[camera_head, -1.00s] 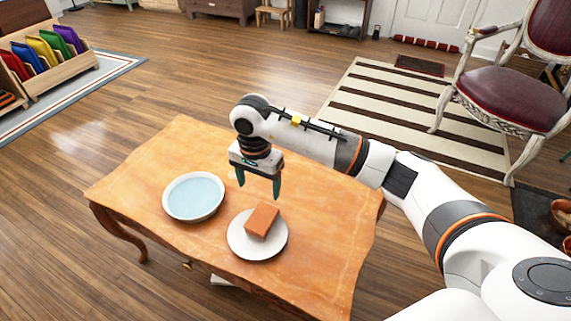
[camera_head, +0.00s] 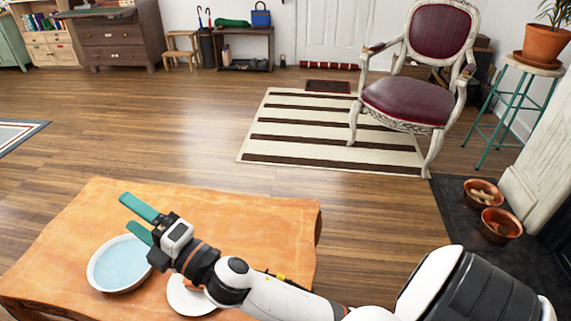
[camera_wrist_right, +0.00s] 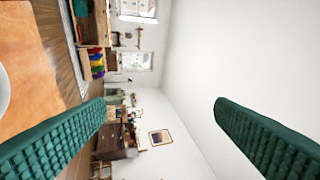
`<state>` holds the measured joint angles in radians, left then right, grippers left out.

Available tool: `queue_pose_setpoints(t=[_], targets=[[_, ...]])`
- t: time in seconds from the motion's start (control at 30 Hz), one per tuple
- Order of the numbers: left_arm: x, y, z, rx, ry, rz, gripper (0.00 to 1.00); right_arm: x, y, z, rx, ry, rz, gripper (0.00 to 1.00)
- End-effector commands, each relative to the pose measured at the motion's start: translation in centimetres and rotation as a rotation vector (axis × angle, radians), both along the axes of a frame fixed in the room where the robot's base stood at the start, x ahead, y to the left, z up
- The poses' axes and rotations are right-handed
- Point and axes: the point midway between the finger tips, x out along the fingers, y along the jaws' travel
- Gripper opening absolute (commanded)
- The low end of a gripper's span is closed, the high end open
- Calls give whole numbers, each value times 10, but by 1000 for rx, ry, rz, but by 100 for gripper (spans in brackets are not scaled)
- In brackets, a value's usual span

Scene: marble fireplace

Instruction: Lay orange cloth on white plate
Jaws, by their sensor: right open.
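The white plate (camera_head: 178,303) is on the wooden table, partly hidden behind my right arm. A small part of the orange cloth (camera_head: 189,286) shows on the plate beside my arm; the rest is hidden. In the earlier head view it was a folded block lying on the plate. My right gripper (camera_head: 127,212) is open and empty. It is raised, with its teal fingers pointing left, and appears above the far side of the bowl. Both fingers, wide apart, also show in the right wrist view (camera_wrist_right: 160,108). My left gripper is not in view.
A white bowl with a pale blue inside (camera_head: 122,265) stands left of the plate on the table (camera_head: 250,215). The far side of the table is bare. Beyond are a striped rug (camera_head: 335,135), a red chair (camera_head: 415,100) and open wooden floor.

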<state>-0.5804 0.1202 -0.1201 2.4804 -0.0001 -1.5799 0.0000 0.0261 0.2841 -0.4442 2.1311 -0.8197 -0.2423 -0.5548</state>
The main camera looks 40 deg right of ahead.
Motion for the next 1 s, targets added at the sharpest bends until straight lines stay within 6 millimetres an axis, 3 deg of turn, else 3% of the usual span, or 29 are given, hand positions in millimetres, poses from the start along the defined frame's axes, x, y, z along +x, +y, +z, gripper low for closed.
queue_pose_setpoints(t=[0.03, 0.1, 0.17, 0.3, 0.4, 0.5, 0.63, 1.0], targets=[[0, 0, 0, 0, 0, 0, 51, -4, -26, -25, 152, 162, -78, 78], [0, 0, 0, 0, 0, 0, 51, -14, -58, -63, 354, 383, -191, 78], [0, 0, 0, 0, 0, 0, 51, -32, -81, -100, 519, 573, -290, 78], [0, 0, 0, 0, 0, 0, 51, -103, -112, -180, 850, 995, -531, 78], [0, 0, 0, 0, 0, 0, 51, -160, -118, -217, 1012, 1242, -690, 78], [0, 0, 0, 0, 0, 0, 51, -208, -117, -236, 1112, 1421, -812, 78], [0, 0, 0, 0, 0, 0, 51, -241, -114, -244, 1166, 1543, -902, 78], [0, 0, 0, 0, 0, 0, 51, -249, -114, -245, 1175, 1570, -921, 78]])
